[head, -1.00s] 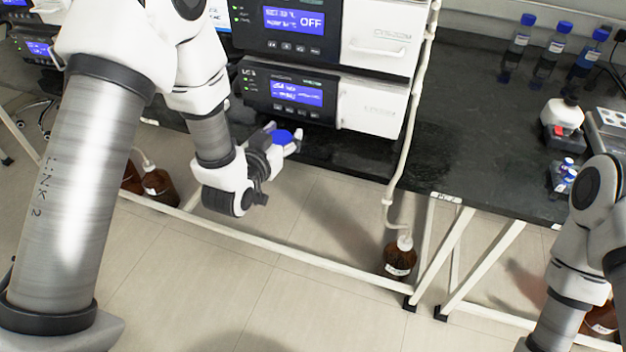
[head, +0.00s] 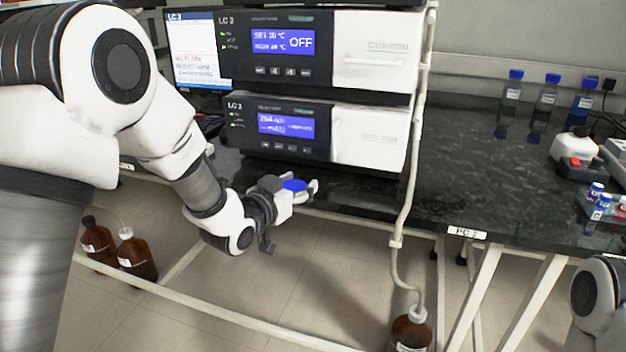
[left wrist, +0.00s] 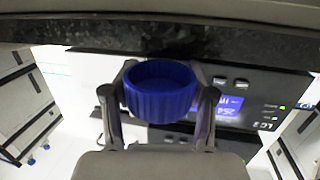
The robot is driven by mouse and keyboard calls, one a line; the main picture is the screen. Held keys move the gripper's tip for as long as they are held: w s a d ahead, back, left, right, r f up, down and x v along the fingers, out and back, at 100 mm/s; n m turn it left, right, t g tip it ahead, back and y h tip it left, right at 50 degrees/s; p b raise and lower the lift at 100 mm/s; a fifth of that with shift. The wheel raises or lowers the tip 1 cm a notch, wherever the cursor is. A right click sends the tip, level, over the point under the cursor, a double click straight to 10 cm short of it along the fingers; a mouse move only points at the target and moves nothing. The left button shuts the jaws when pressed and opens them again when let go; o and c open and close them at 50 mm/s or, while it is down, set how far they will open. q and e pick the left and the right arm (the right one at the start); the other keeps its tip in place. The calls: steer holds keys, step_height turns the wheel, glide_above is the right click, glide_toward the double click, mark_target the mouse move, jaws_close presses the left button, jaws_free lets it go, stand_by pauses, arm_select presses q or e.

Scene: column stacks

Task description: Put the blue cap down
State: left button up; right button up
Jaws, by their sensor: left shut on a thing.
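The blue cap (head: 294,186) is a round, ribbed screw cap. My left gripper (head: 297,190) is shut on it, in front of the bench's front edge below the stacked instruments. In the left wrist view the cap (left wrist: 160,92) sits between the two fingers of the left gripper (left wrist: 160,100), its hollow side showing. The cap is held clear of the bench as far as the views show. Of my right arm, only a link shows at the lower right of the head view; its gripper is out of view.
The dark bench (head: 470,190) has a bare stretch right of the instrument stack (head: 370,140). A pale tube (head: 407,180) hangs down in front. Blue-capped bottles (head: 547,92) stand at the back right, a small rack of vials (head: 598,205) nearer. Brown bottles (head: 137,255) stand on the floor.

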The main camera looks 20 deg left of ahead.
mark_target(313, 175)
arm_select(q)
steer(key=shift+x, duration=1.1)
steer(key=x, duration=0.4)
steer(key=shift+w+d+r+b, duration=0.1)
steer(key=shift+r+b, duration=0.25)
steer(key=shift+b, duration=0.05)
steer(key=shift+f+b, duration=0.4)
steer(key=shift+r, duration=0.2)
steer(key=o, duration=0.4)
steer(key=shift+f, duration=0.2)
steer(key=o, duration=0.4)
steer(key=shift+o, duration=0.2)
